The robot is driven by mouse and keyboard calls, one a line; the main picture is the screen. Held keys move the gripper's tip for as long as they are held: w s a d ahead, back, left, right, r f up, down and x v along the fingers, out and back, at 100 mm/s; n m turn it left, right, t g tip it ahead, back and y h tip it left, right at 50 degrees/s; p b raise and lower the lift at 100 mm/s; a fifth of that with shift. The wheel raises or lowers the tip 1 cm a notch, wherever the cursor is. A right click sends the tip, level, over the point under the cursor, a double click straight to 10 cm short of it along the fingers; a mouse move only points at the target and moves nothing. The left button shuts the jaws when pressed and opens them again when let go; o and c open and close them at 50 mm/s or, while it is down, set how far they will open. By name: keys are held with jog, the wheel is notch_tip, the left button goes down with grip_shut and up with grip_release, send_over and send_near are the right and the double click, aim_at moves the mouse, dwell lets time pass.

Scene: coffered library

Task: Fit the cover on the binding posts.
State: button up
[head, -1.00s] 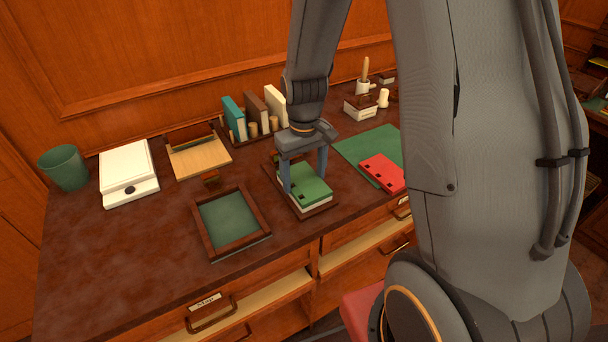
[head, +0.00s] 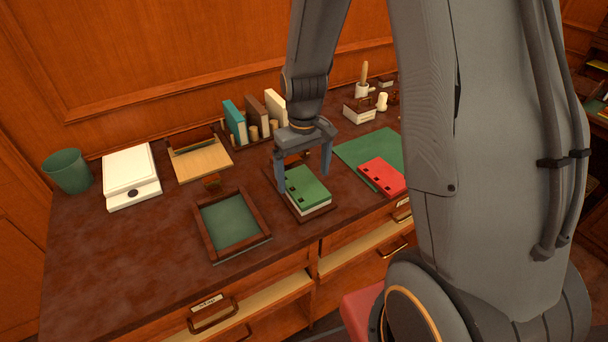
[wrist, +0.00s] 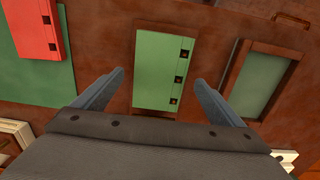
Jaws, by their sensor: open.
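The green cover (head: 308,189) lies on top of a white stack of sheets on a brown board (head: 328,209) at the front middle of the desk. In the wrist view the cover (wrist: 157,70) shows several dark square holes along its right edge, with something small visible in them. I cannot tell how far the posts come through. My gripper (head: 304,187) is open above the stack, with one finger on each side of the cover and apart from it. In the wrist view its fingertips (wrist: 158,78) are clear of the cover's sides.
A red cover (head: 382,176) lies on a green mat (head: 352,149) to the right. An empty wooden tray (head: 207,240) with green lining stands to the left. Books (head: 255,112), a white scale (head: 131,170) and a green bin (head: 67,172) stand further back.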

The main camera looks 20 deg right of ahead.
jog(key=shift+r+p, duration=1.4)
jog(key=shift+r, duration=0.55)
jog(key=s+r+m+t+b, duration=0.1)
jog(key=s+r+m+b, duration=0.1)
jog(key=s+b, duration=0.4)
jog(key=s, duration=0.5)
